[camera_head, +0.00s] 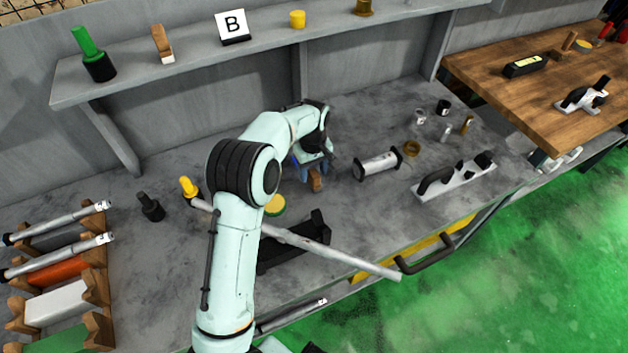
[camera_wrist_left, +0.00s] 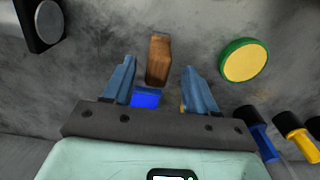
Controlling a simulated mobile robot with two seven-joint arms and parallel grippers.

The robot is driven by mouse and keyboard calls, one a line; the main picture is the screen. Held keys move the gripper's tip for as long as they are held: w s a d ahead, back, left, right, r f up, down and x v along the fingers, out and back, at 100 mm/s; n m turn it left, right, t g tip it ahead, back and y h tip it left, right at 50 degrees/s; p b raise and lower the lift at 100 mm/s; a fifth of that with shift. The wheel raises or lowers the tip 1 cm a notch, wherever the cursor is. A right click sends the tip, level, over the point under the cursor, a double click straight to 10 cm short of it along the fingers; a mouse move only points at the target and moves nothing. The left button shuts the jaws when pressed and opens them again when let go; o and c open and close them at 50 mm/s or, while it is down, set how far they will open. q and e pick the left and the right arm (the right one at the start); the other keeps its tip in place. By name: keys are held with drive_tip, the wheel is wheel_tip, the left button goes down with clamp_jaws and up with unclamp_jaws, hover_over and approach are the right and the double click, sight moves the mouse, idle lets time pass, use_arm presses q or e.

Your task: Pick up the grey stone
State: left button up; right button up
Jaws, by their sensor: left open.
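I cannot pick out a plainly grey stone. A small brown wooden block (camera_head: 316,181) stands on the grey bench below my left gripper (camera_head: 314,171). In the left wrist view, the wooden block (camera_wrist_left: 158,60) shows between the two blue fingers of the gripper (camera_wrist_left: 157,70), with a gap on each side. The fingers are open and empty. A bright blue piece (camera_wrist_left: 146,98) shows just below the block in that view. Whether a stone is fixed under the wood is hidden. My right gripper is not in view.
A green-rimmed yellow disc (camera_head: 275,205) lies near the block. A long metal rod (camera_head: 345,259) slants over a black holder (camera_head: 318,229). A clear cylinder (camera_head: 378,164) lies to the right. A wooden rack (camera_head: 98,262) stands left. The shelf (camera_head: 190,72) holds a similar wood-handled piece (camera_head: 162,43).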

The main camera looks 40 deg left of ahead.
sight(314, 173)
use_arm(q)
wheel_tip(314, 173, down, 5)
drive_tip(key=shift+w, duration=0.15)
clamp_jaws()
drive_tip(key=shift+r, duration=0.15)
wheel_tip(314, 173, up, 20)
drive_tip(key=p, duration=0.2)
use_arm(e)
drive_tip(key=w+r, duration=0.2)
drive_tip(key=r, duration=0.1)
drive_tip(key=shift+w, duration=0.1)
